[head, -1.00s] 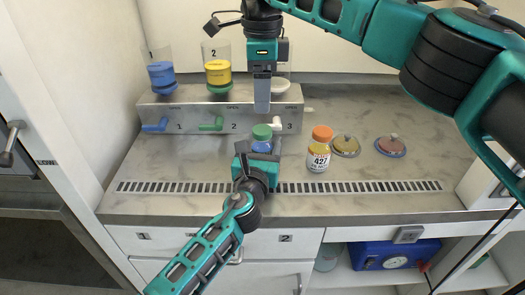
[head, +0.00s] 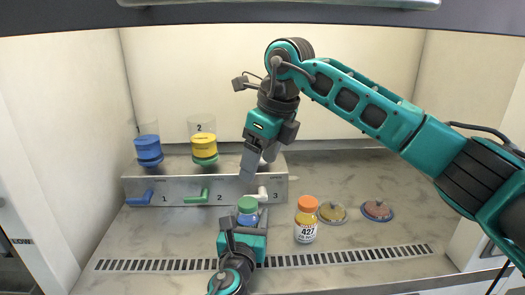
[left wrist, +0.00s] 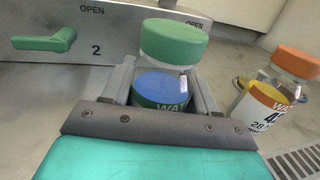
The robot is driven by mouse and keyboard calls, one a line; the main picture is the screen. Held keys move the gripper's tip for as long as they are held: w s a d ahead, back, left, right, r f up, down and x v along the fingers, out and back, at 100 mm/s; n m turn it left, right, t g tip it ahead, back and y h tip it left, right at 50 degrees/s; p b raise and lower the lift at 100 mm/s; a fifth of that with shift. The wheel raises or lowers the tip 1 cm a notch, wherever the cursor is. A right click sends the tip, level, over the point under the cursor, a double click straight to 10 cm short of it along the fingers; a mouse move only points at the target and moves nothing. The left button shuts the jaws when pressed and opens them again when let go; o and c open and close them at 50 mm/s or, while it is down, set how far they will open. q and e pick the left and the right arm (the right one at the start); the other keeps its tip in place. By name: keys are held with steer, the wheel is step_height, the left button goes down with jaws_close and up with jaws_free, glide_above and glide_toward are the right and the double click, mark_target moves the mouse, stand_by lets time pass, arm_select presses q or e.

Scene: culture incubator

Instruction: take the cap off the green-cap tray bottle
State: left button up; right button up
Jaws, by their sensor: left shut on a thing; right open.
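The green-cap bottle (head: 247,220) stands upright on the worktop in front of the valve stand, its green cap (head: 247,204) seated on top. In the left wrist view the green cap (left wrist: 173,42) sits above a blue-topped label (left wrist: 162,88) inside clear walls. My left gripper (head: 243,238) is shut around the bottle's body from the front, below the cap. My right gripper (head: 252,168) is open and empty, tilted, pointing down above and just behind the cap in the picture. It does not appear to touch the cap.
An orange-cap bottle (head: 306,220) marked 427 stands close to the right. Two round lids (head: 332,212) (head: 377,210) lie farther right. The valve stand (head: 170,192) carries blue and yellow cups behind. A slotted vent (head: 340,257) crosses the front. A dark edge (head: 280,14) spans the top.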

mark_target(248, 202)
steer(key=x, duration=1)
steer(key=shift+f, duration=0.1)
steer(key=shift+c, duration=0.3)
steer(key=c, duration=1.2)
steer(key=shift+r, duration=0.2)
steer(key=shift+c, duration=0.2)
steer(key=shift+r, duration=1)
